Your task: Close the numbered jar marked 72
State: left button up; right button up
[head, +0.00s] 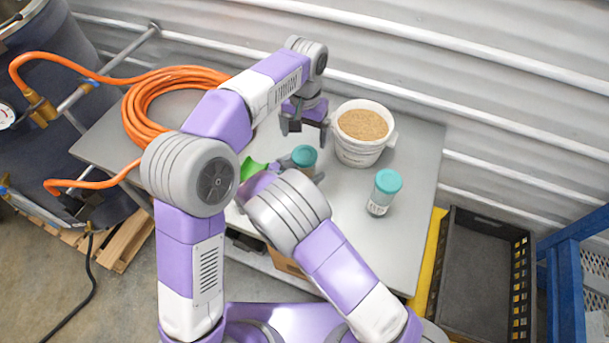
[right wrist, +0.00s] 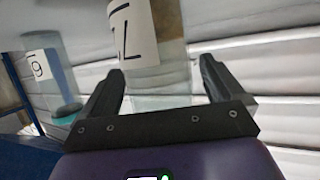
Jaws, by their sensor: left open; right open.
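A clear jar with a teal lid (head: 304,156) stands mid-table, its lower part partly hidden by my right arm. A second teal-lidded jar (head: 378,208) stands to its right. My left gripper (head: 304,128) is open and empty, above and behind the first jar. My right gripper (right wrist: 160,88) is open, its fingers either side of a clear jar (right wrist: 172,70); contact is not clear. That jar's label is cut off, so I cannot read its number. Another labelled jar (right wrist: 43,75) shows at left in the right wrist view, upside down.
A white bucket (head: 356,155) of brown granules stands at the table's back. A green object (head: 252,168) lies left of the first jar. An orange hose coil (head: 150,110) lies on the left side. A black crate (head: 483,270) is right of the table.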

aim_at(305, 154)
jog(key=c, duration=1.7)
pick_arm(q)
jog(key=shift+f, duration=0.15)
pick_arm(e)
grip_shut()
pick_arm(q)
jog(key=shift+s+f, duration=0.1)
jog(key=shift+f, duration=0.1)
jog(key=shift+r, duration=0.35)
jog(key=shift+f, duration=4)
